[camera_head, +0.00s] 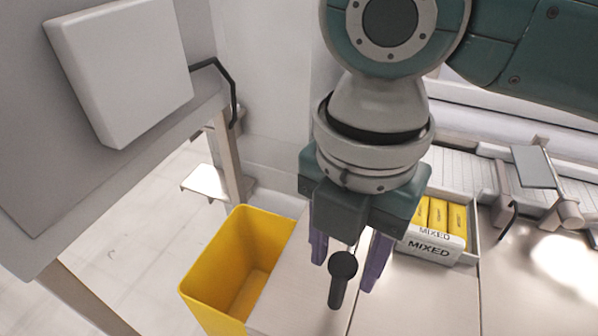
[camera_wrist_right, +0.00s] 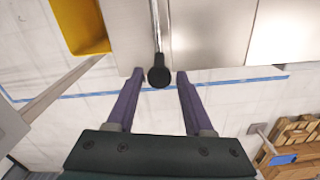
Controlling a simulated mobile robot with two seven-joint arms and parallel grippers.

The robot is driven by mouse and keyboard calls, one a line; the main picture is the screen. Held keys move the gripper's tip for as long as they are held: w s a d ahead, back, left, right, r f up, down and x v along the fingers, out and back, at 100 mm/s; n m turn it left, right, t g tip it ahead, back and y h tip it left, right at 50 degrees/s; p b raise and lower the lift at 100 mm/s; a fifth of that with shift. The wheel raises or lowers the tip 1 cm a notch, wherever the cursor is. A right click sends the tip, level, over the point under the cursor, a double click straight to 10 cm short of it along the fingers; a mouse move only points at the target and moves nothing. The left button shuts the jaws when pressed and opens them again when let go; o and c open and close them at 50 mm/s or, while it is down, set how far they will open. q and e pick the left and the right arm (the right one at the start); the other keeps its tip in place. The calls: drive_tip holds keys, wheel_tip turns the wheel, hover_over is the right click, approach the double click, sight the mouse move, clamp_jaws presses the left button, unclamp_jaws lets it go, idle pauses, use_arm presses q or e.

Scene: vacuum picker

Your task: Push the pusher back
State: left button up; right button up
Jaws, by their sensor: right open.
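The pusher shows in the head view as a black rounded knob (camera_head: 342,266) with a dark stem below it. In the right wrist view the black knob (camera_wrist_right: 159,76) sits at the end of a thin metal rod (camera_wrist_right: 156,28). My right gripper (camera_head: 344,274) is open, with its two purple fingers on either side of the knob. In the right wrist view the gripper (camera_wrist_right: 160,73) has the knob between its fingertips, with a gap on both sides. My left gripper is out of view.
A yellow bin (camera_head: 222,262) stands open to the left of the gripper. A box labelled MIXED (camera_head: 428,249) with yellow packs is to the right, beside a pale worktop (camera_head: 420,300). A grey panel (camera_head: 120,70) fills the upper left. A wooden pallet (camera_wrist_right: 295,140) is at the lower right of the wrist view.

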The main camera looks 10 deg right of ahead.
sight(338, 289)
wheel_tip(338, 289, down, 6)
drive_tip(key=shift+f+b, duration=0.2)
drive_tip(key=shift+b, duration=0.2)
clamp_jaws()
idle(1.2)
